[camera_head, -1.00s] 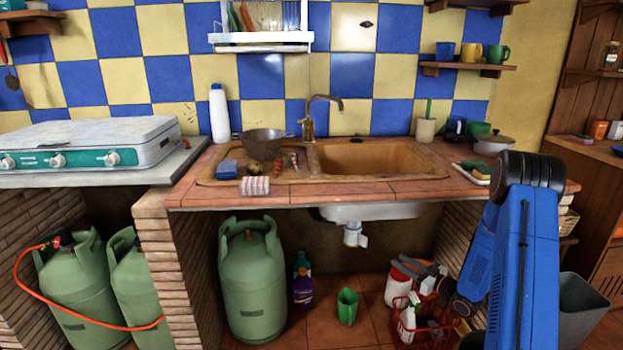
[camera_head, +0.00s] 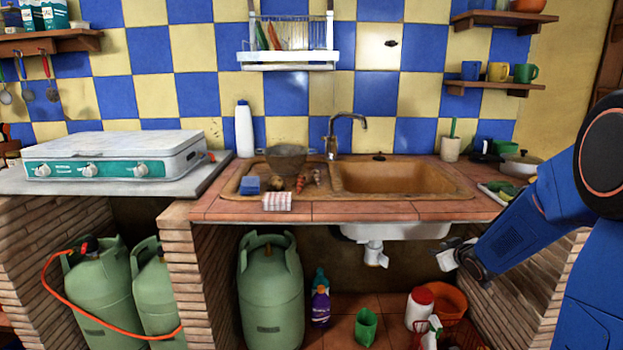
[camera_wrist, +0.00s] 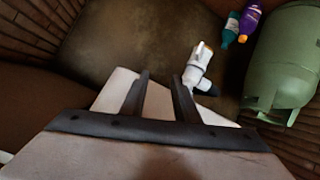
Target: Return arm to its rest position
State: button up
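My arm (camera_head: 530,225) is blue and black and reaches in from the right edge of the head view. In the wrist view the two dark fingers of my gripper (camera_wrist: 160,92) stand apart. I see nothing held between them. A white surface shows behind them, with the drain pipe (camera_wrist: 199,66) just beyond.
The tiled counter edge (camera_head: 350,211) lies above and left of my gripper. A brick pillar (camera_head: 535,280) stands close on the right. The sink basin (camera_head: 400,180) looks empty.

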jog(key=s+a+r+m+g+h, duration=0.15)
jog(key=s+r, duration=0.25)
jog(key=s, duration=0.5)
jog(key=s+a+r+m+g+h, duration=0.15)
jog(key=s+r, duration=0.25)
jog(key=s, duration=0.5)
jog(key=s+a+g+y, duration=0.1)
jog(key=s+a, duration=0.2)
jog(key=s, duration=0.5)
jog(key=s+a+m+g+y, duration=0.1)
jog(key=s+a+g, duration=0.1)
jog(key=s, duration=0.7)
jog(key=s+a+g, duration=0.1)
jog(key=s+a, duration=0.3)
jog(key=s, duration=0.5)
jog(key=shift+a+f+y, duration=0.25)
jog(key=shift+f+y, duration=0.15)
